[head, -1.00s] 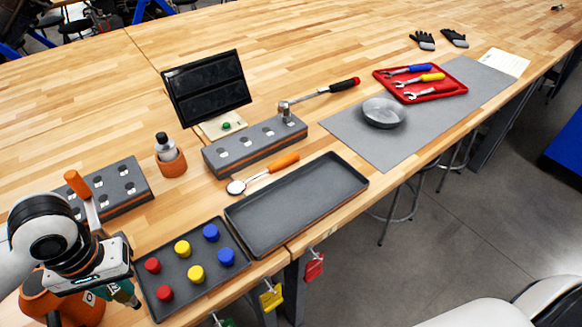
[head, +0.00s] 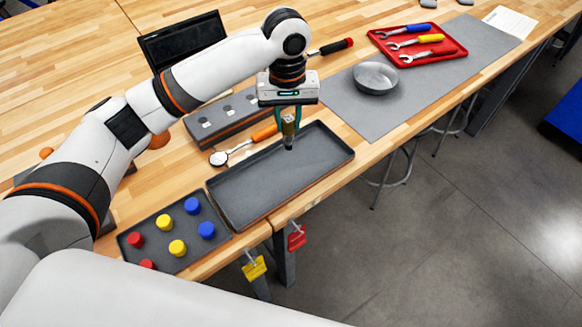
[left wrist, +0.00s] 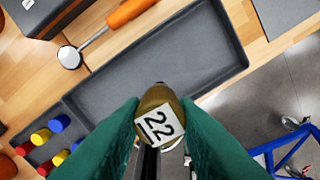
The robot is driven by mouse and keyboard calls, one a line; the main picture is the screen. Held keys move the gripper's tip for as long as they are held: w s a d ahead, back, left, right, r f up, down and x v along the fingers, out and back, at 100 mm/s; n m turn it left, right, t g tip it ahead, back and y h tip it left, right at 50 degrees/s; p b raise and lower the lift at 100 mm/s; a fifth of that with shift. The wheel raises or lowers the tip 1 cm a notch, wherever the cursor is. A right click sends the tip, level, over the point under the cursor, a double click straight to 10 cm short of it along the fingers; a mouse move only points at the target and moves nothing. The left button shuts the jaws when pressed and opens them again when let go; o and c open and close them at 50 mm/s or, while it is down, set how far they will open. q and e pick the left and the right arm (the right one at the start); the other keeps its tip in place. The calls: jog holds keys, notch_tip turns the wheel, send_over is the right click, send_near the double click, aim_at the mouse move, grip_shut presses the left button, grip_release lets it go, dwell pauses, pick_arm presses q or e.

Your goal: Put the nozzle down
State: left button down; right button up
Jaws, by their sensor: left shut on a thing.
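The nozzle (head: 288,128) is a small brass-coloured piece with a dark lower end. In the left wrist view the nozzle (left wrist: 160,118) shows a white label reading 22. My left gripper (head: 288,118) is shut on it, with a green finger on each side, and it points down over the empty grey tray (head: 250,180). The nozzle is upright in the head view; I cannot tell whether its lower end touches the tray. The tray also fills the middle of the left wrist view (left wrist: 200,50). My right gripper is not in view.
A smaller tray (head: 160,257) with red, yellow and blue caps stands left of the empty tray. An orange-handled mirror tool (head: 240,145) and a grey socket block (head: 205,130) lie behind it. A round metal dish (head: 376,80) and a red wrench tray (head: 440,50) are to the right.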

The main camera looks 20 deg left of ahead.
aim_at(292, 131)
pick_arm(q)
jog(key=shift+w+d+r, duration=0.35)
jog(key=shift+w, duration=0.25)
jog(key=shift+f+n, duration=0.25)
jog(key=shift+n, duration=0.05)
notch_tip(292, 131, down, 5)
jog(key=shift+w+a+f+p, duration=0.1)
jog(key=shift+a+f+p, duration=0.05)
jog(key=shift+p, duration=0.6)
jog(key=shift+f+p, duration=0.35)
jog(key=shift+f, duration=1.6)
jog(key=shift+f, duration=0.1)
jog(key=c, duration=1.1)
grip_release()
